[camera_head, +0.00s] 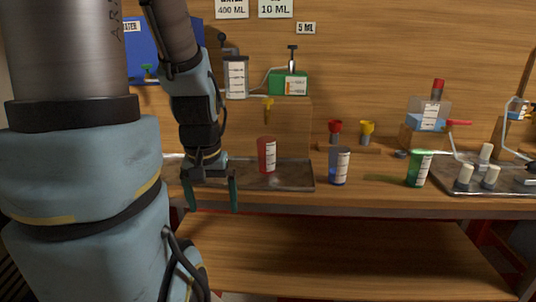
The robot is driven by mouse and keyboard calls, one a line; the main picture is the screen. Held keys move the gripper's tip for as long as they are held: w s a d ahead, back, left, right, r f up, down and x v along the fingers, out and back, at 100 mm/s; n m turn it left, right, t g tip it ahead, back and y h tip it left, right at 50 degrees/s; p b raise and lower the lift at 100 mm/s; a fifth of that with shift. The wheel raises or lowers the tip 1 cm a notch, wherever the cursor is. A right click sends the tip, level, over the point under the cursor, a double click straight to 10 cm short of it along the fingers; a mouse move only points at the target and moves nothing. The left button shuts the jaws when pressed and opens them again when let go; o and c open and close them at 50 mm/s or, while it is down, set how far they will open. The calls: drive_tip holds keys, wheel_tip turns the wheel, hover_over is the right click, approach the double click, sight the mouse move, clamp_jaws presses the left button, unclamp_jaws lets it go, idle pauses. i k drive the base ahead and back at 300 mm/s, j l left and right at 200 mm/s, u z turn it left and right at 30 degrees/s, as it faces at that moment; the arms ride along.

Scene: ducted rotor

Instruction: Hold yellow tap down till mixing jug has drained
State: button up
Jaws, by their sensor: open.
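The yellow tap (268,104) sticks out at the front of a wooden box against the back wall. A clear jug with a printed scale (236,78), which looks like the mixing jug, stands at the top left of the box. I cannot make out its liquid level. A red cup (266,155) with a scale stands on the metal tray (295,177), below the tap. My gripper (212,194) points down, open and empty, at the tray's front left. It is lower than the tap, to its left and apart from it.
A green container with a pump (289,82) sits on the box. Red (335,128) and yellow (367,129) funnels sit behind. Another tray (450,183) with several white pieces is far right.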

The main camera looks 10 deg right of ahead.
sight(267, 102)
drive_tip(key=i+l, duration=0.1)
drive_tip(key=l, duration=0.3)
drive_tip(key=i+l, duration=0.1)
drive_tip(key=l, duration=0.35)
drive_tip(key=i+l, duration=0.1)
drive_tip(key=l, duration=0.3)
drive_tip(key=i+l+u, duration=0.1)
drive_tip(key=l, duration=0.3)
drive_tip(key=i+l, duration=0.1)
drive_tip(key=l, duration=0.35)
drive_tip(key=u, duration=1.1)
